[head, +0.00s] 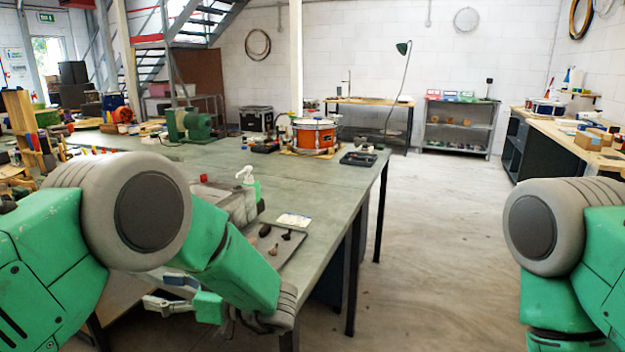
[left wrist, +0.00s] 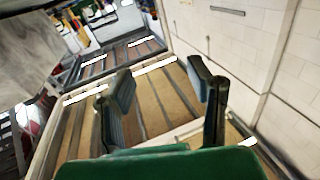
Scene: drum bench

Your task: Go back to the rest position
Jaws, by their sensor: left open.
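My left gripper (head: 160,291) is at the lower left of the head view, low beside the near edge of the grey-green workbench (head: 330,186), its fingers pointing left. In the left wrist view my left gripper (left wrist: 160,88) has its two dark fingers spread apart with nothing between them. My left forearm hides part of the bench's near side. My right arm (head: 570,240) shows at the right edge of the head view with its link hanging down. Its gripper is out of the picture.
A tray (head: 275,248) with small dark tools and a white pump bottle (head: 246,175) are on the bench near my left arm. An orange drum (head: 314,136) and a green machine (head: 190,125) stand farther back. Open floor (head: 440,230) lies between the bench and the right-hand counter (head: 575,140).

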